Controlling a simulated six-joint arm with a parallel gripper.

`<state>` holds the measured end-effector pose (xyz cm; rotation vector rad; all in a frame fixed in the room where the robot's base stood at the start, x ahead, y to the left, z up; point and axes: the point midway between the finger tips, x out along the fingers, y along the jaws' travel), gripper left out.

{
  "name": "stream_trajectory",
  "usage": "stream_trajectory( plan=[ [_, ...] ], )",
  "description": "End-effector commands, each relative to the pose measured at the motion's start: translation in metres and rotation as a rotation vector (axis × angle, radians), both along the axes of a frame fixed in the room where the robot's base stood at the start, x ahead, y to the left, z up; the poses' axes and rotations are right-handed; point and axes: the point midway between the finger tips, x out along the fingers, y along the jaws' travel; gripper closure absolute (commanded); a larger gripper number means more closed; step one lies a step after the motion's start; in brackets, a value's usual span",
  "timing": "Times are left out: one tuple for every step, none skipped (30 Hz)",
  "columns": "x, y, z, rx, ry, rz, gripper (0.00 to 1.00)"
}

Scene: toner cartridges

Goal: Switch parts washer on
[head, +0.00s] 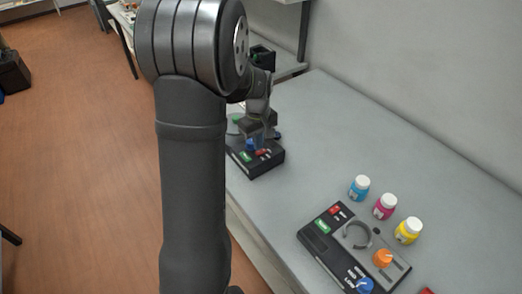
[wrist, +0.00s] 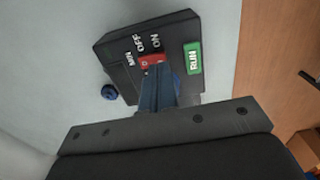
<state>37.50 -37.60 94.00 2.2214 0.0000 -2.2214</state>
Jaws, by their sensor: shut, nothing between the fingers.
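A black control box (head: 262,164) stands on the far part of the bench, with a green button, a blue knob and a red switch on top. In the wrist view the same box (wrist: 118,48) shows a green RUN button (wrist: 193,57), the labels MIN, OFF and ON, and a red rocker switch (wrist: 152,61). My gripper (wrist: 156,72) is shut and empty, its fingertips over the box at the red switch and hiding part of it. I cannot tell whether they touch. In the head view my gripper (head: 258,138) is just above this box. No washer name is readable.
A second black panel (head: 322,248) with red and green buttons, an orange knob (head: 383,258) and a blue knob lies nearer. Blue, magenta and yellow bottles (head: 385,206) with white caps stand beside it. A small blue round object (wrist: 109,92) is beside the far box. Bench between is clear.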

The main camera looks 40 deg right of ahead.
Motion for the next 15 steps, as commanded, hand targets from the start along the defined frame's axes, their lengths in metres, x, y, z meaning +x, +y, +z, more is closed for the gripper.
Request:
stream_trajectory(
  plan=[
    [0.0000, 0.0001, -0.0006, 0.000, 0.000, 0.000, 1.00],
    [-0.0001, 0.0001, -0.0010, 0.000, 0.000, 0.000, 1.00],
    [-0.0001, 0.0001, -0.0016, 0.000, 0.000, 0.000, 1.00],
    [-0.0001, 0.0001, -0.0021, 0.000, 0.000, 0.000, 1.00],
    [-0.0001, 0.0001, -0.0025, 0.000, 0.000, 0.000, 1.00],
    [-0.0001, 0.0001, -0.0031, 0.000, 0.000, 0.000, 1.00],
    [0.0000, 0.0000, -0.0036, 0.000, 0.000, 0.000, 1.00],
    [0.0000, 0.0000, -0.0040, 0.000, 0.000, 0.000, 1.00],
    [0.0000, 0.0000, -0.0046, 0.000, 0.000, 0.000, 1.00],
    [0.0000, 0.0000, -0.0051, 0.000, 0.000, 0.000, 1.00],
    [0.0001, 0.0000, -0.0055, 0.000, 0.000, 0.000, 1.00],
    [0.0001, 0.0000, -0.0061, 0.000, 0.000, 0.000, 1.00],
    [0.0001, -0.0001, -0.0065, 0.000, 0.000, 0.000, 1.00],
    [0.0001, -0.0001, -0.0070, 0.000, 0.000, 0.000, 1.00],
    [0.0001, -0.0001, -0.0076, 0.000, 0.000, 0.000, 1.00]
  ],
)
